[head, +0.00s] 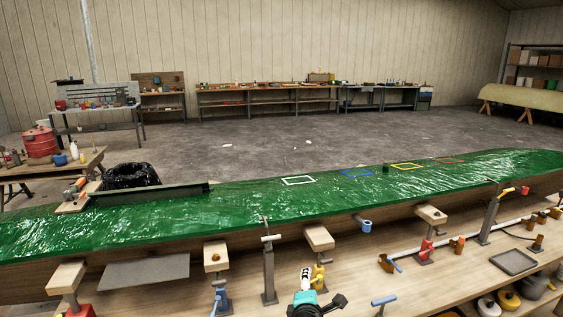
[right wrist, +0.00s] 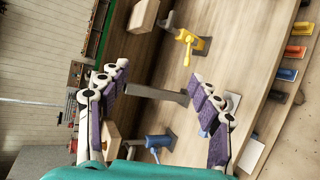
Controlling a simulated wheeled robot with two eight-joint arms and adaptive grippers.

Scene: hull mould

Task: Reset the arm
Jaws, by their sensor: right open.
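My right gripper (head: 307,277) is low in the middle of the head view, in front of the green hull mould (head: 240,208) and over the wooden bench (head: 350,272). In the right wrist view the gripper (right wrist: 158,80) is open, its two purple-padded fingers wide apart with nothing held between them. A grey post (right wrist: 158,94) shows beyond the fingers, and a yellow clamp (right wrist: 190,42) shows above it. A blue clamp (right wrist: 157,142) lies lower down, between the fingers. My left gripper is in neither view.
White (head: 298,181), blue (head: 356,172), yellow (head: 406,166) and red square outlines mark the mould. Clamps, wooden supports (head: 318,237) and posts (head: 268,270) crowd the bench. A grey tray (head: 513,262) lies at right.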

